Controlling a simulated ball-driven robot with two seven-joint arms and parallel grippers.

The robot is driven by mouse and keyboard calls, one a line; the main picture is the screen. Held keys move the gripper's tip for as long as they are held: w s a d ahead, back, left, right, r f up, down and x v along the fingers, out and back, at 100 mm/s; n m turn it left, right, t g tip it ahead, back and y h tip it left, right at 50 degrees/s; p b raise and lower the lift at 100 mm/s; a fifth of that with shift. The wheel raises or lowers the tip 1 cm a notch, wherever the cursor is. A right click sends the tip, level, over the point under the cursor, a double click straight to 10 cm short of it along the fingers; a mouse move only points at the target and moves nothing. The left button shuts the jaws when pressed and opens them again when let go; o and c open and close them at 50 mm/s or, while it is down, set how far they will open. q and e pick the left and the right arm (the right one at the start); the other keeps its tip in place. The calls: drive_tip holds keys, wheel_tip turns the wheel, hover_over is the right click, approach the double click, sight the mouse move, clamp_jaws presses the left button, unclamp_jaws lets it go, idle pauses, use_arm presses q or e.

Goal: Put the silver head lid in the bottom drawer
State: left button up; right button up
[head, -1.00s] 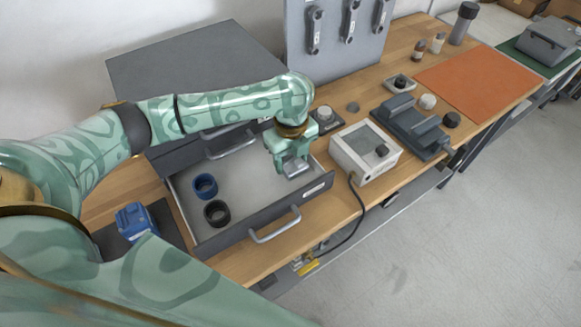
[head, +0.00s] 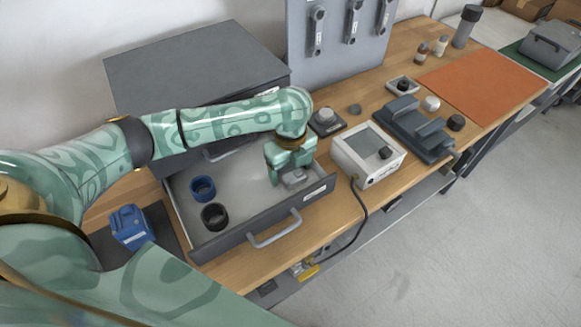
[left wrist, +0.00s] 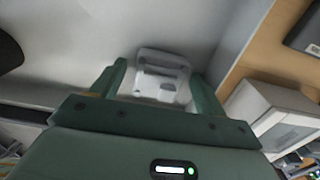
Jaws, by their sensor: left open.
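The silver head lid (head: 294,178) lies in the open bottom drawer (head: 262,226), on its floor near the right front corner. In the left wrist view the lid (left wrist: 160,88) is a pale, rounded-square piece with a recess, between my two fingers. My left gripper (head: 290,168) is open just above and around the lid. A gap shows beside the lid on the finger sides, and the fingers partly hide it in the head view. My right gripper is not in view.
A blue ring (head: 203,188) and a black ring (head: 214,216) stand in the drawer's left part. A white device (head: 367,156) with a black cable sits just right of the drawer. A blue block (head: 130,226) stands left of it. The drawer's middle is clear.

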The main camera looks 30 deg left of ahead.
sight(291, 172)
use_arm(q)
wheel_tip(291, 172, up, 12)
drive_tip(key=p, duration=0.5)
